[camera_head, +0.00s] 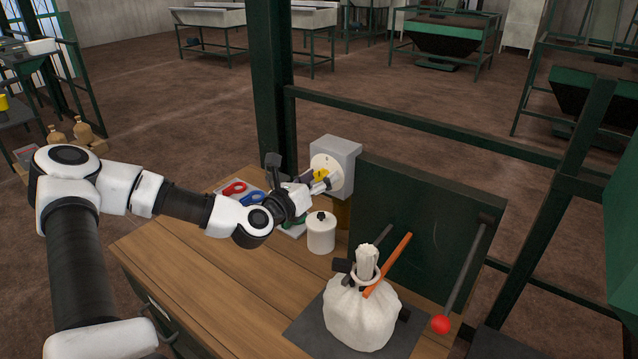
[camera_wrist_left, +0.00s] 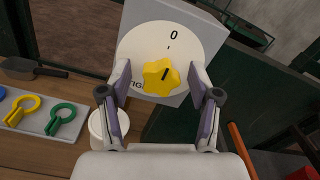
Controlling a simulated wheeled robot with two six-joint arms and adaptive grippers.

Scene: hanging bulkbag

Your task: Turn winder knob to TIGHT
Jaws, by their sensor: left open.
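The yellow star-shaped winder knob (camera_head: 320,175) sits on a round white dial on a grey box (camera_head: 348,158). It also shows in the left wrist view (camera_wrist_left: 160,78), with a short black mark on its face. My left gripper (camera_head: 322,182) is open in front of the dial, with one finger on each side of the knob in the left wrist view (camera_wrist_left: 161,80). Gaps show between fingers and knob; contact is not visible. My right gripper is out of view.
A white lidded jar (camera_head: 321,234) stands below the gripper on the wooden table (camera_head: 185,270). A tied white bag (camera_head: 360,315) with an orange bar (camera_head: 388,264) stands at the front right. Coloured clips lie on a tray (camera_wrist_left: 65,125).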

